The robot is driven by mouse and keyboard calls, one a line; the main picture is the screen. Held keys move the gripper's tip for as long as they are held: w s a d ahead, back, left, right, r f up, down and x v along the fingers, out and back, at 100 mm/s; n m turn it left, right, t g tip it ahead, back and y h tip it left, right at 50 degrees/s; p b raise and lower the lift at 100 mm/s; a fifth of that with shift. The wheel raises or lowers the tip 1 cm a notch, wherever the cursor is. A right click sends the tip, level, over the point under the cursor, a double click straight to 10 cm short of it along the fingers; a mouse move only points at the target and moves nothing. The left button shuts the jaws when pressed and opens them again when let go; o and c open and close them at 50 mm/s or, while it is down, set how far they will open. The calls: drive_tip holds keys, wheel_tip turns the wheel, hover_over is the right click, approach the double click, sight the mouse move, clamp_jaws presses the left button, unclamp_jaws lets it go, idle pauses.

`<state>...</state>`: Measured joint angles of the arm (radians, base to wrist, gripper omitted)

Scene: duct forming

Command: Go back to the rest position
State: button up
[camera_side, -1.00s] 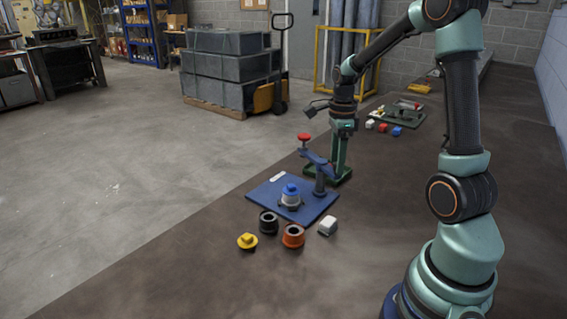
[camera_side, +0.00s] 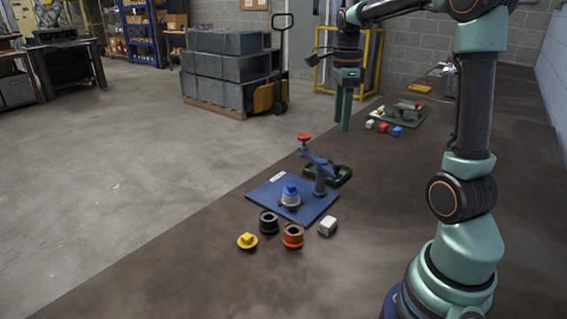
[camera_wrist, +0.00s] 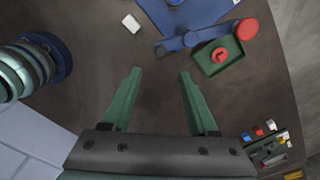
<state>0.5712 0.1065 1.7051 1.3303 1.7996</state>
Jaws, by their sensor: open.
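My gripper (camera_side: 345,122) hangs fingers-down in the air above the bench, beyond and above the small green tray (camera_side: 341,178). In the wrist view my gripper (camera_wrist: 160,72) has its two green fingers spread wide, with only bench between them. The blue plate (camera_side: 318,211) lies on the bench and carries a blue lever arm (camera_side: 318,160) with a red knob (camera_side: 304,137). A pale collar with a blue top (camera_side: 291,194) sits on the plate. In the wrist view a small red piece (camera_wrist: 220,55) lies inside the green tray (camera_wrist: 208,67).
A black ring (camera_side: 268,222), an orange ring (camera_side: 292,236), a yellow piece (camera_side: 247,241) and a white block (camera_side: 327,226) lie in front of the plate. A grey-green fixture (camera_side: 405,113) with small coloured blocks stands farther back. The right side of the bench is open.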

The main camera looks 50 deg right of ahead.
drive_tip(key=shift+r, duration=0.15)
drive_tip(key=s+a+n+t, duration=0.2)
drive_tip(key=a+n, duration=0.8)
drive_tip(key=n, duration=0.3)
drive_tip(key=s+a+n+t, duration=0.2)
drive_tip(key=a+n+t, duration=0.1)
drive_tip(key=a+n, duration=0.8)
drive_tip(key=shift+s+f+n+t, duration=0.15)
drive_tip(key=shift+f+n+t, duration=0.25)
drive_tip(key=shift+n, duration=1.2)
